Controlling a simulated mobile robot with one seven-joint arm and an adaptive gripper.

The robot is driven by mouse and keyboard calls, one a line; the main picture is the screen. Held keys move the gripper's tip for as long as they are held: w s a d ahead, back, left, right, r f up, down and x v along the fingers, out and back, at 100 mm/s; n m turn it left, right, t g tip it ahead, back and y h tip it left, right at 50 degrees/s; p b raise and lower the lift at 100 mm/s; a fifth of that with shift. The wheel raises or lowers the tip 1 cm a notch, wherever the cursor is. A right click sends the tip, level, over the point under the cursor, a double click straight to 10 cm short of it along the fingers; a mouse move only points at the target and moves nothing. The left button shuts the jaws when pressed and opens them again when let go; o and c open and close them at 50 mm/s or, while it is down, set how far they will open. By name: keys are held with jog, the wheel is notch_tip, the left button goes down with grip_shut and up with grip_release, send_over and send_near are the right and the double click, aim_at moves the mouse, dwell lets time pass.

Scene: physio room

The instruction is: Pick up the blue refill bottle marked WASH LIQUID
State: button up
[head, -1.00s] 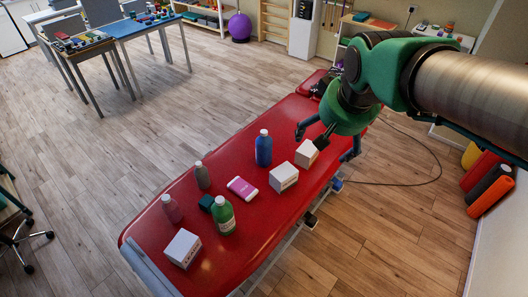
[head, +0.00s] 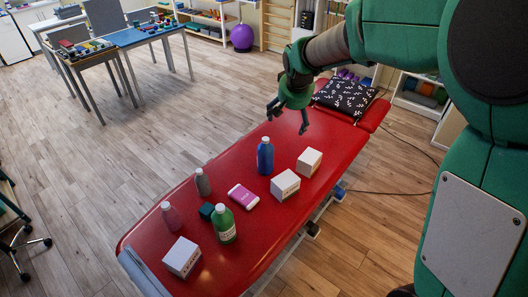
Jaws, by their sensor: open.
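The blue bottle (head: 265,157) stands upright on the red treatment table (head: 300,222), near its middle. It has a pale cap; I cannot read any marking on it. My gripper (head: 288,117) is open and empty, above the table and a little beyond the bottle in the picture. Its fingers point down and do not touch the bottle. Nothing hides the bottle.
White boxes (head: 285,185) and (head: 309,162) stand close right of the bottle. A pink-and-white pack (head: 243,197), grey bottle (head: 202,182), green bottle (head: 223,224), dark teal cube (head: 206,211), pink bottle (head: 171,216) and white box (head: 182,257) stand nearer. A patterned cushion (head: 345,97) lies at the far end.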

jog(key=w+a+f+b, duration=0.1)
jog(key=w+a+f, duration=0.2)
jog(key=w+f, duration=1)
send_near(265, 148)
jog(key=w+f, duration=0.1)
jog(key=f, duration=0.1)
jog(key=shift+w+d+g+b, duration=0.1)
jog(key=shift+w+g+b, duration=0.1)
jog(key=shift+g+b, duration=0.15)
jog(key=b+x, duration=0.1)
jog(key=x, duration=0.6)
jog(key=shift+w+f, duration=0.4)
jog(key=shift+f, duration=0.25)
jog(key=shift+f, duration=0.1)
jog(key=shift+b+x, duration=0.35)
jog(key=shift+x, duration=2.15)
jog(key=shift+w+d, duration=0.15)
jog(key=shift+d, duration=0.05)
